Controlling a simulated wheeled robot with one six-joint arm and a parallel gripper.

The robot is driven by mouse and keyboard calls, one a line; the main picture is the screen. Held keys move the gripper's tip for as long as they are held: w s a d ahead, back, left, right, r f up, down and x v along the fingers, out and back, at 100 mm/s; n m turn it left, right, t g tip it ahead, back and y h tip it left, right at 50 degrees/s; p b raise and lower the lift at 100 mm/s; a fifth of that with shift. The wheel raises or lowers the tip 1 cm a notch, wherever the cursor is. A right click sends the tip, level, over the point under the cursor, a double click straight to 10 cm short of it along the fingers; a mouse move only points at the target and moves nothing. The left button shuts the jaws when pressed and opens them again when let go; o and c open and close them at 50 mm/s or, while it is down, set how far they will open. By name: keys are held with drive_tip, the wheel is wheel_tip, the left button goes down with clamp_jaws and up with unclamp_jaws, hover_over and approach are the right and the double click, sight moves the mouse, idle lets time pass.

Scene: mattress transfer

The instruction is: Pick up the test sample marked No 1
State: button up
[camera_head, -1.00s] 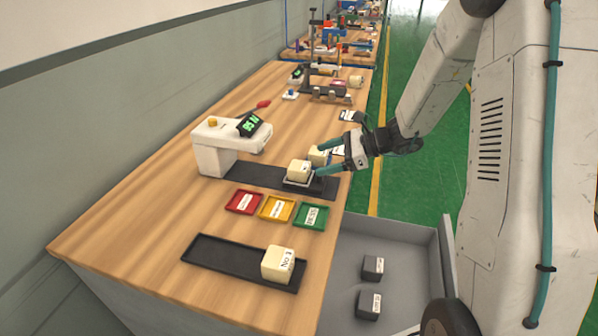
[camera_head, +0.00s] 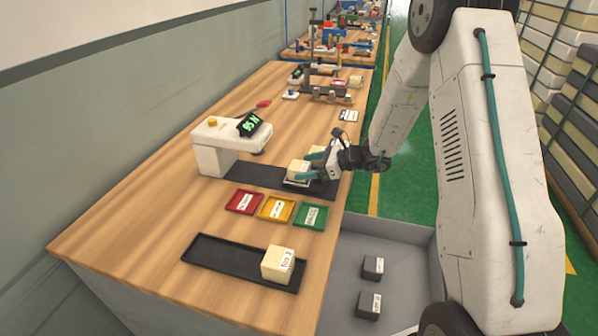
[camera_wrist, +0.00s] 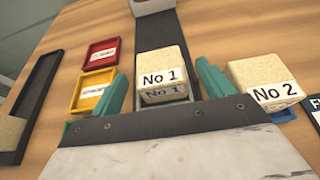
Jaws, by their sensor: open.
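The cream block marked "No 1" (camera_wrist: 163,75) stands between the two teal fingers of my open gripper (camera_wrist: 161,70) in the wrist view. In the head view this block (camera_head: 298,168) sits on a small plate by the white tester, and my gripper (camera_head: 309,168) is at it from the right. The block marked "No 2" (camera_wrist: 262,82) stands just outside the right finger in the wrist view. I cannot tell whether the fingers touch either block.
The white tester (camera_head: 218,145) stands behind on its black base. Red (camera_head: 243,201), yellow (camera_head: 276,208) and green (camera_head: 311,215) trays lie in front. A black tray (camera_head: 225,257) holds another cream block (camera_head: 277,265). A grey bin (camera_head: 395,250) with dark blocks is right of the table.

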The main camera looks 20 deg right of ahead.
drive_tip(key=c, duration=1.1)
drive_tip(key=shift+c, duration=0.2)
